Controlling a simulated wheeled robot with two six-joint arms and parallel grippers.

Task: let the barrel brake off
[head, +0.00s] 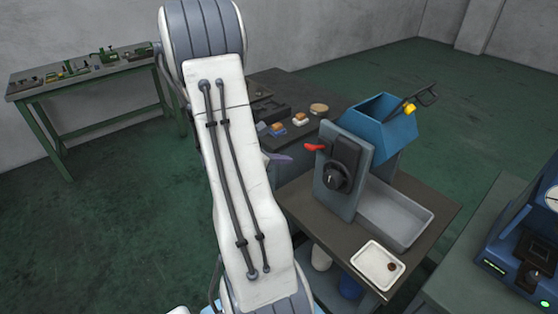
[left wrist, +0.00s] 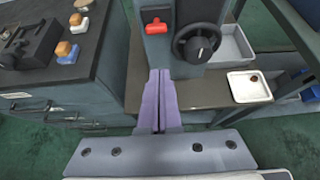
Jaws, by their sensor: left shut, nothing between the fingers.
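The tumbling machine stands on a dark bench, with a blue open barrel (head: 378,122) behind its grey upright panel (head: 349,190). A red lever (head: 314,147) sticks out at the panel's left edge; it also shows in the left wrist view (left wrist: 156,27). I take it for the barrel brake. A black round knob (head: 336,178) is on the panel; it shows in the left wrist view (left wrist: 197,42) right of the lever. My left gripper (head: 281,157) has purple fingers, shut and empty. In the left wrist view its fingertips (left wrist: 160,72) point at the panel below the lever, apart from it.
A grey tray (head: 415,212) and a small white tray (head: 378,265) lie on the bench. A dark cabinet (left wrist: 65,75) with small blocks on top stands left. A blue machine (head: 525,240) stands at right, a green-legged table (head: 85,80) far left. My left arm hides the middle of the head view.

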